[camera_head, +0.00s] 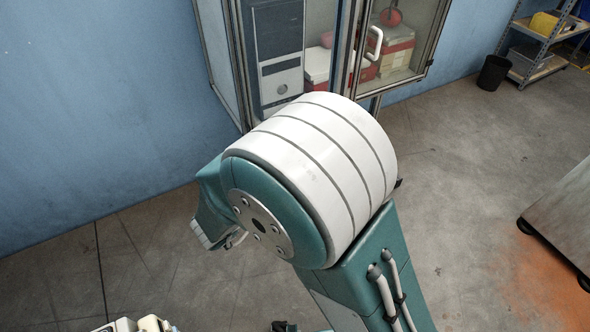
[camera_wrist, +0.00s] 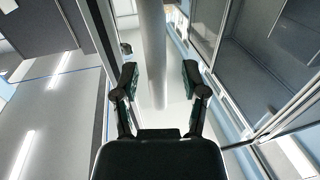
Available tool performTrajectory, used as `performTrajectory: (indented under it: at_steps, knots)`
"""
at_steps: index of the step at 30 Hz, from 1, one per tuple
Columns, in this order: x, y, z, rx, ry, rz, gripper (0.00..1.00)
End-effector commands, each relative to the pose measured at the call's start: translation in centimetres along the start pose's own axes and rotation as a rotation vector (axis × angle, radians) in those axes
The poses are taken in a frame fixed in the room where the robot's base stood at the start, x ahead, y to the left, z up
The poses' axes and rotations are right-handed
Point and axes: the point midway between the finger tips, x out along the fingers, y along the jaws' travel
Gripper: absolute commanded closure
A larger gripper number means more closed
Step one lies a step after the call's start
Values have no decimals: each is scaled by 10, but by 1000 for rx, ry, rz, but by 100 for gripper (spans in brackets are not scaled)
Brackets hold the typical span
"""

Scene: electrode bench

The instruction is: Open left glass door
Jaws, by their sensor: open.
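The glass-fronted cabinet's left door (camera_head: 322,22) shows at the top of the head view and looks shut, though its lower part is hidden behind my arm. I see no handle on it in that view. In the wrist view my gripper (camera_wrist: 160,76) is open, with one dark finger on each side of a pale upright bar (camera_wrist: 155,45). The bar looks like a door handle; I cannot tell whether the fingers touch it. Glass panels in metal frames (camera_wrist: 262,55) stand to the right of the fingers. The gripper itself is hidden in the head view.
The right glass door (camera_head: 410,45) has a white handle (camera_head: 374,43). Boxes (camera_head: 396,50) and a grey unit (camera_head: 277,55) stand inside the cabinet. A black bin (camera_head: 493,73) and a shelf rack (camera_head: 540,50) are at the far right.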

Motion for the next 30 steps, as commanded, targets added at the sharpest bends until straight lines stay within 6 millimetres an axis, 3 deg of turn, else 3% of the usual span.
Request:
performTrajectory:
  at_steps: [16,21,30]
  knots:
    - [-102,-3,2,-1,1,-6,43]
    - [-116,-3,2,-1,0,-3,43]
    - [-118,-3,2,-1,1,-2,43]
